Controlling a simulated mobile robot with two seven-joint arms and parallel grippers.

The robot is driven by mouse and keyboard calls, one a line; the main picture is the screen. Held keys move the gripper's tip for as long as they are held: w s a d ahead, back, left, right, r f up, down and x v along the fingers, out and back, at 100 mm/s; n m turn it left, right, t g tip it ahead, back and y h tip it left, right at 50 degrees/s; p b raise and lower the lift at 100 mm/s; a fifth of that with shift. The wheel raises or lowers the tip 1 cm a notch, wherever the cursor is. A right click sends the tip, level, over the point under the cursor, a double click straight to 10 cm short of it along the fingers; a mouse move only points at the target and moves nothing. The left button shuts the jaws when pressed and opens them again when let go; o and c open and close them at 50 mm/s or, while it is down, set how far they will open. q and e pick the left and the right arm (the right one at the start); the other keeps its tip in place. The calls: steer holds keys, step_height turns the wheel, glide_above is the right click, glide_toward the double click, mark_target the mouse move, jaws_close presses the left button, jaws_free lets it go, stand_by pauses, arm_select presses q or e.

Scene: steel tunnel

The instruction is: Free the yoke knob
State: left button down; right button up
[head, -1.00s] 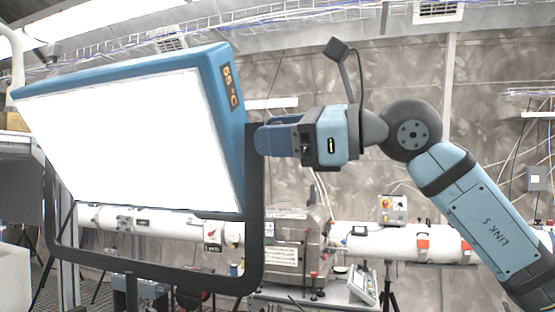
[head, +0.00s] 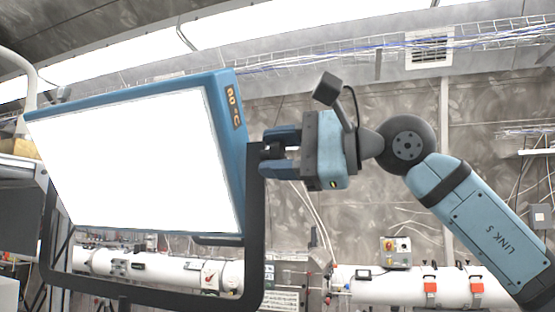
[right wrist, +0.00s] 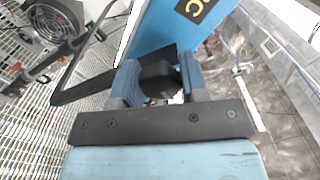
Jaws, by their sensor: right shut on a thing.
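A blue lamp panel (head: 225,140) with a bright white face and a small orange temperature display hangs in a black U-shaped yoke (head: 253,215) in the head view. The panel is tilted in the yoke. A black knob (right wrist: 158,78) sits at the top of the yoke's right arm, between my fingers in the right wrist view. My right gripper (head: 279,152) is shut on the knob from the right side, one finger above it and one below in the head view. The fingers partly cover the knob. My left gripper is not in view.
A white beam pipe (head: 400,288) with red clamps runs behind. A control box (head: 396,251) with a red button is on the back wall. A cable tray crosses above. A grey fan (right wrist: 52,20) shows in the right wrist view.

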steer(key=shift+f+n, duration=0.1)
steer(key=shift+n, duration=0.5)
steer(key=o, duration=0.9)
steer(key=b+v, duration=0.1)
steer(key=v, duration=1.2)
steer(key=shift+s+d+b, duration=0.15)
steer(key=shift+d+b, duration=0.2)
steer(key=shift+b, duration=0.05)
